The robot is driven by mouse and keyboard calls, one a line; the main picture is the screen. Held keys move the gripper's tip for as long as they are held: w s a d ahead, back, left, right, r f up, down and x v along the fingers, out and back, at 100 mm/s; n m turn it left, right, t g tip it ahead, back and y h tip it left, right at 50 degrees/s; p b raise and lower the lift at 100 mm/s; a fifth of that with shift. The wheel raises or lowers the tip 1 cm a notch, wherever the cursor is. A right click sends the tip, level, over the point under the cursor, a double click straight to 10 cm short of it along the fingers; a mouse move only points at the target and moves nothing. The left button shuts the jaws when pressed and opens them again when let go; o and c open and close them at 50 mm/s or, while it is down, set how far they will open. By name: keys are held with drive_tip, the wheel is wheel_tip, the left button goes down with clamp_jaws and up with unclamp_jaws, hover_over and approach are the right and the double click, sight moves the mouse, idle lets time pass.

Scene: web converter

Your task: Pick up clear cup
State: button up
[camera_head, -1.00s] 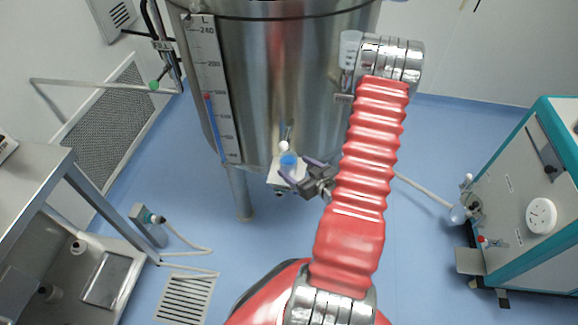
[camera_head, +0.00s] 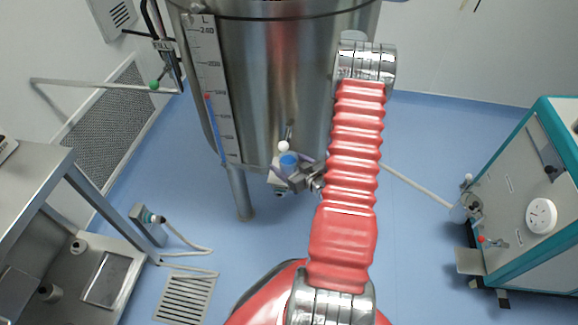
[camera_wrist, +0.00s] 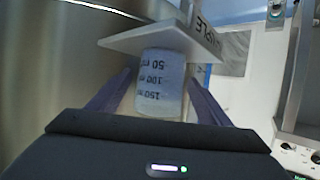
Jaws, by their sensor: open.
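The clear cup (camera_wrist: 160,82) has black volume marks and sits against a white plate (camera_wrist: 165,42) in the wrist view. In the head view the cup (camera_head: 289,161) shows blue, on a small shelf at the front of the steel tank. My gripper (camera_head: 289,172) is open at the cup in the head view. In the wrist view the purple fingers of my gripper (camera_wrist: 158,98) stand on either side of the cup. I cannot tell whether they touch it.
The large steel tank (camera_head: 275,90) with a volume scale stands right behind the cup. A small valve with a white knob (camera_head: 283,146) is just above it. A steel bench (camera_head: 30,190) is at left and a teal-edged cabinet (camera_head: 525,190) at right.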

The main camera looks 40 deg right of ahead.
sight(283, 154)
drive_tip(key=c, duration=1.4)
drive_tip(key=shift+r, duration=0.15)
drive_tip(key=shift+r, duration=1.65)
drive_tip(key=s, duration=0.6)
drive_tip(key=s+a, duration=0.1)
drive_tip(key=s, duration=0.5)
drive_tip(key=s+a, duration=0.1)
drive_tip(key=s, duration=0.5)
drive_tip(key=shift+a, duration=0.15)
